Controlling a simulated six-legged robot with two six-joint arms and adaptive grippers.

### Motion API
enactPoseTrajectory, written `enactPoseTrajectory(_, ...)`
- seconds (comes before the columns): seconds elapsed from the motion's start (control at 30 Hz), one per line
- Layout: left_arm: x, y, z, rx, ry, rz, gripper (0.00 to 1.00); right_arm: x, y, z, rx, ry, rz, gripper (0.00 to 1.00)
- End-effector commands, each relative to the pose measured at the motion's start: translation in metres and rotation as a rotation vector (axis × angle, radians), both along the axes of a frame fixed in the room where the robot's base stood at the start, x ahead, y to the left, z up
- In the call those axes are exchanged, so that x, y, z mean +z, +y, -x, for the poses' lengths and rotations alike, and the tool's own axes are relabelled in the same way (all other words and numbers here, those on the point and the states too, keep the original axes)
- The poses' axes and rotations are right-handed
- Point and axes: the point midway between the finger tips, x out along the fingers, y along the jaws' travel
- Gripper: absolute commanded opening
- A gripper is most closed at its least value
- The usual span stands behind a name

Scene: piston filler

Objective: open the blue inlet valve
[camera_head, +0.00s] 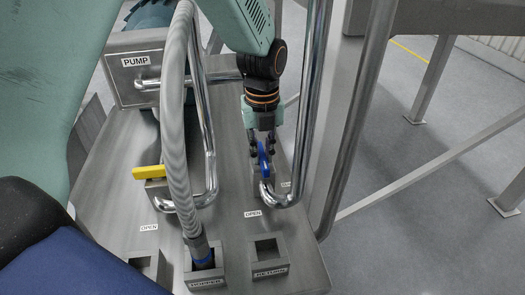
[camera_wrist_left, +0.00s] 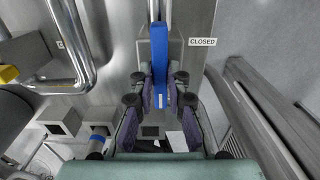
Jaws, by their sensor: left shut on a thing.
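The blue inlet valve has a flat blue handle (camera_head: 264,166) on a metal pipe in the middle of the head view. In the left wrist view the handle (camera_wrist_left: 159,48) runs up the picture from between my fingers. My left gripper (camera_head: 262,149) comes down on it from above. It also shows in the left wrist view (camera_wrist_left: 160,88), with its fingers on either side of the handle, shut on it. A "CLOSED" label (camera_wrist_left: 202,42) lies right of the handle in the left wrist view. An "OPEN" label (camera_head: 253,213) lies nearer in the head view. My right gripper is not in view.
A bent metal pipe (camera_head: 308,110) rises close to the right of my gripper. A grey hose (camera_head: 176,130) and a yellow valve handle (camera_head: 148,172) are to the left. Square sockets marked "HOPPER" (camera_head: 206,281) and "RETURN" (camera_head: 270,273) stand at the plate's near edge.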

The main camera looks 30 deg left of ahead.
Motion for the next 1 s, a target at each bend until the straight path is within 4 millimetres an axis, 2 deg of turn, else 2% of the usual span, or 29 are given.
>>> enactPoseTrajectory(0.57,0.0006,0.0003,-0.0012,-0.031,-0.004,0.000,0.00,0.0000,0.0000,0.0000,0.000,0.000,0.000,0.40)
enactPoseTrajectory(0.6,0.0006,0.0003,-0.0012,-0.031,-0.004,0.000,0.17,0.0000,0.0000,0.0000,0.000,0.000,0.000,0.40)
enactPoseTrajectory(0.83,0.0004,0.0001,-0.0007,-0.029,-0.002,0.000,0.37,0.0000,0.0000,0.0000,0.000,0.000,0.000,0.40)
enactPoseTrajectory(1.0,0.0002,0.0000,-0.0004,-0.028,-0.001,0.000,0.38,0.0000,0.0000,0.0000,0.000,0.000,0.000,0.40)
